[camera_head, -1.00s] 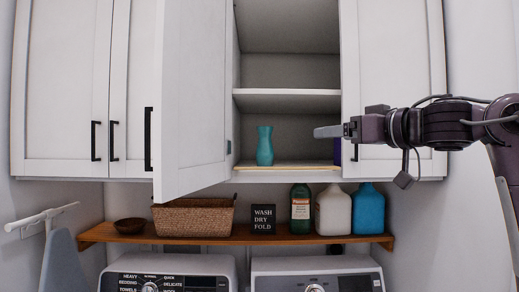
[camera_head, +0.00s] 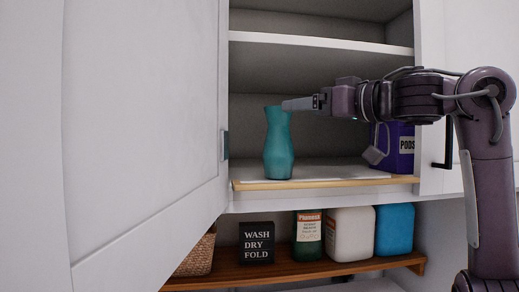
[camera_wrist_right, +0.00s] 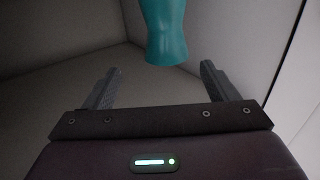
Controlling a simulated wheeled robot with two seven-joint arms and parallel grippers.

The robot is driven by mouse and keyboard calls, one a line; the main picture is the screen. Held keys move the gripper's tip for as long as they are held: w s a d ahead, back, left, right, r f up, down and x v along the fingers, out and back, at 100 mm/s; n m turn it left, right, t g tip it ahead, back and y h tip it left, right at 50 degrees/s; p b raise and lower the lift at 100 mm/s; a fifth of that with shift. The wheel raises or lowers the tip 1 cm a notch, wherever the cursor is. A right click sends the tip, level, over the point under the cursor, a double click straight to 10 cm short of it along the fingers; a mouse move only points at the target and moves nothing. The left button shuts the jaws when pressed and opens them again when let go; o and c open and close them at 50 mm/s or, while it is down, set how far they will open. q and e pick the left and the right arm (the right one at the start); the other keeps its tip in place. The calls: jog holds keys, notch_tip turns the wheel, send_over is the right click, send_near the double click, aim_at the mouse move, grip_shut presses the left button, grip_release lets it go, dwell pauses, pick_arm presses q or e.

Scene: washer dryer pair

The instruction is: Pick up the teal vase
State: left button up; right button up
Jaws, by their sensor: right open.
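The teal vase (camera_head: 278,145) stands upright on the bottom shelf of the open upper cabinet. My right gripper (camera_head: 290,104) is at the height of the vase's upper part, and its fingertips overlap the rim in the head view. In the right wrist view the vase (camera_wrist_right: 165,30) is ahead of the gripper (camera_wrist_right: 160,82), in line with the gap between the two fingers. The fingers are spread apart with nothing between them. Part of the vase is cut off by the top edge of the wrist view. My left gripper is out of view.
The open cabinet door (camera_head: 140,110) fills the left. A purple pods box (camera_head: 398,150) stands on the same shelf (camera_head: 335,172) at right, partly behind my right arm. The wooden ledge below (camera_head: 285,272) holds a sign (camera_head: 257,243), several bottles and a basket (camera_head: 197,257).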

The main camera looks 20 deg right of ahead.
aim_at(279, 109)
jog(key=p+x, duration=0.2)
jog(key=x, duration=0.2)
jog(key=a+p+x, duration=0.1)
jog(key=p+x, duration=0.1)
jog(key=x, duration=0.2)
jog(key=shift+s+p, duration=0.2)
jog(key=shift+p, duration=0.1)
jog(key=shift+w, duration=0.1)
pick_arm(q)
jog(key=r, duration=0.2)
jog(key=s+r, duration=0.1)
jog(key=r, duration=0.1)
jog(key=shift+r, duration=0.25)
pick_arm(e)
jog(key=shift+d, duration=0.1)
jog(key=shift+c, duration=1.2)
jog(key=c, duration=1.2)
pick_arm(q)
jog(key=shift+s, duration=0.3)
pick_arm(e)
jog(key=shift+c, duration=0.6)
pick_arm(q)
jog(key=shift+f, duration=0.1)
pick_arm(e)
jog(key=shift+r, duration=0.15)
